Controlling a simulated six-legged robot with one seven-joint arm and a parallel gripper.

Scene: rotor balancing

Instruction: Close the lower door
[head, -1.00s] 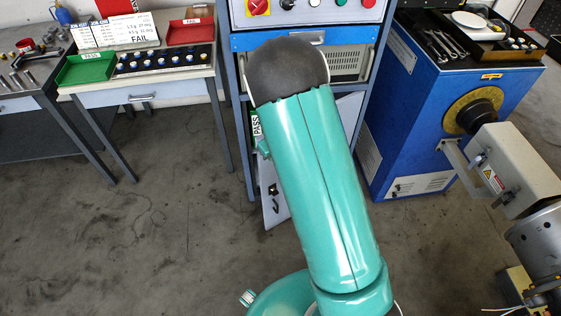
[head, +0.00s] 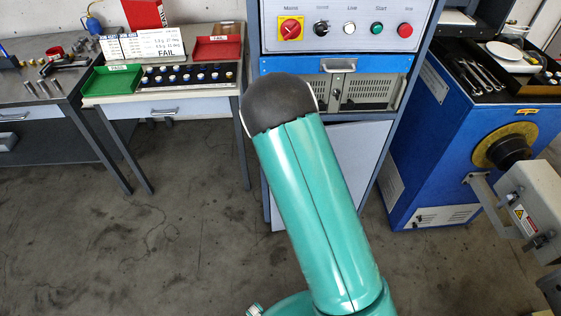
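The lower door is a plain pale grey panel (head: 358,147) low in the blue-framed cabinet (head: 263,170). Its upper right part shows to the right of my arm, and a narrow strip shows at its lower left. My teal arm with its dark rounded joint hides the middle of the door and its handle or latch, if any.
Above the door are a vented unit (head: 375,92), a blue drawer front (head: 385,64) and a control panel (head: 340,25). A blue machine (head: 440,150) stands close on the right. A table with a green tray (head: 112,79) stands left. Floor is clear at front left.

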